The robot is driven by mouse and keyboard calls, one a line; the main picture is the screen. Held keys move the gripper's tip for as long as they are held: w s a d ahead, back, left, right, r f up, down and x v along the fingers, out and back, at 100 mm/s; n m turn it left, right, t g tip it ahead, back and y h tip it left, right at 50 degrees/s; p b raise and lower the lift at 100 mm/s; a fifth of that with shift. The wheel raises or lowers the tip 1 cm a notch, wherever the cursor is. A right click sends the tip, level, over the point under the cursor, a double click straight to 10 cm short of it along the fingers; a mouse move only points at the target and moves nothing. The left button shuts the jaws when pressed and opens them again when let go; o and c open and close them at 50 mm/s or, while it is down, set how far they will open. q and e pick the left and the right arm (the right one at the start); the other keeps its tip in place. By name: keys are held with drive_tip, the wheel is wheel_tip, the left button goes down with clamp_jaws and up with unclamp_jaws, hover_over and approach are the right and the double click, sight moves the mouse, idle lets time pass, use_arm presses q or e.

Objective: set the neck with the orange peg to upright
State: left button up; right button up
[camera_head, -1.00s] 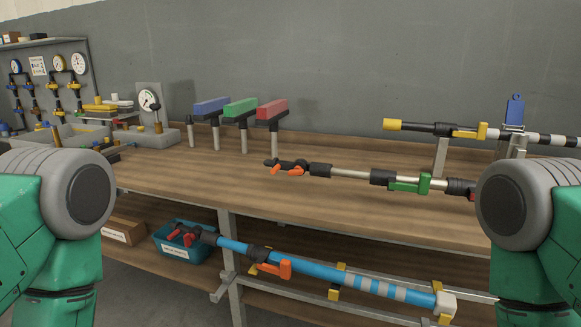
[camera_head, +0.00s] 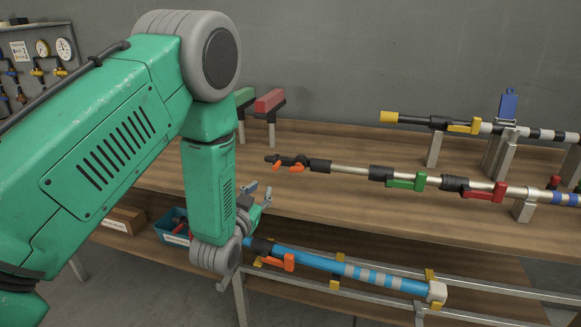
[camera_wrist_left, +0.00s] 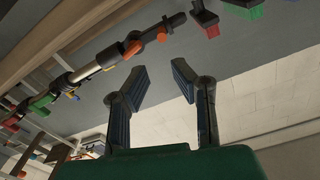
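A silver pole (camera_head: 346,173) lies along the bench. Its black neck with orange pegs (camera_head: 291,162) at the left end lies roughly in line with the pole. The orange pegs also show at the top of the left wrist view (camera_wrist_left: 133,49). A blue pole (camera_head: 345,269) on the lower shelf carries an orange lever (camera_head: 276,261); its left end is hidden by my arm. My left gripper (camera_head: 259,191) is left of and below the silver pole's neck, apart from it. In the left wrist view its fingers (camera_wrist_left: 160,78) are spread and empty. My right gripper is out of view.
The bench (camera_head: 440,225) carries green and red levers on the silver pole. A black pole with a yellow tip (camera_head: 389,117) stands on supports behind. Red (camera_head: 270,101) and green T-shaped stands are at the back. A blue bin (camera_head: 172,227) sits low left.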

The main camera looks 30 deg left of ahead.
sight(274, 170)
use_arm(q)
drive_tip(key=x, duration=1.1)
drive_tip(key=shift+w+a+f, duration=0.1)
drive_tip(key=shift+a, duration=0.15)
drive_tip(key=shift+w, duration=0.65)
clamp_jaws()
